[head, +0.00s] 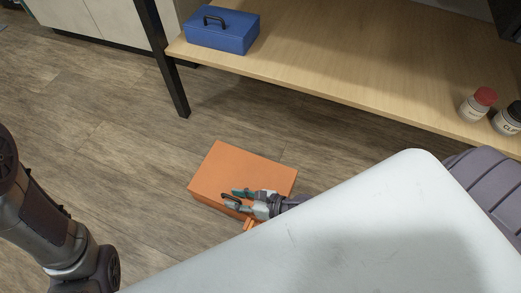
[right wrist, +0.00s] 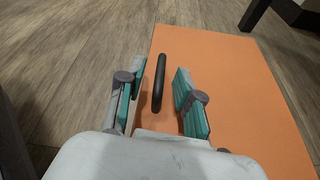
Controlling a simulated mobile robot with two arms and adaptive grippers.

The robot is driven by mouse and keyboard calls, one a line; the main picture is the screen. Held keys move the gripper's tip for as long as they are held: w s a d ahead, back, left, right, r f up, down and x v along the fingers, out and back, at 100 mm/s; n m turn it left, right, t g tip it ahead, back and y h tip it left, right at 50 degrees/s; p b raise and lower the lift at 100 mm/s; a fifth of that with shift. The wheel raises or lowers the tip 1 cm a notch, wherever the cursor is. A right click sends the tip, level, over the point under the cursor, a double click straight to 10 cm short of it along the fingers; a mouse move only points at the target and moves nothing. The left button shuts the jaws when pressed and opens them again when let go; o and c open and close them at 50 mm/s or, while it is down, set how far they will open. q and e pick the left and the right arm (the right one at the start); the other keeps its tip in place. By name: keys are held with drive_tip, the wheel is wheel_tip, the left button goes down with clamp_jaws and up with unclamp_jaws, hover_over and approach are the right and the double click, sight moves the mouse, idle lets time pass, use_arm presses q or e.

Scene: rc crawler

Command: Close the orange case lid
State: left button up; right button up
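The orange case (head: 235,167) sits on the floor in the middle of the head view. Its flat orange top also fills much of the right wrist view (right wrist: 235,80). No interior or open gap shows, and its near side is partly hidden by my arm and body. A black handle (right wrist: 158,82) stands up from the orange surface. My right gripper (head: 231,197) is over the near part of the case. In the right wrist view its fingers (right wrist: 160,70) are spread, one on each side of the handle, with gaps to it. My left gripper is out of view.
A wooden shelf (head: 310,65) with dark legs stands behind the case. On it are a blue case (head: 222,32) and two small bottles, one with a red cap (head: 478,102). Open floor (head: 110,130) lies left of the orange case.

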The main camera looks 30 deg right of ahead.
drive_tip(key=v, duration=0.9)
drive_tip(key=shift+s+d, duration=0.1)
drive_tip(key=shift+s, duration=0.05)
drive_tip(key=shift+s+d+r, duration=0.2)
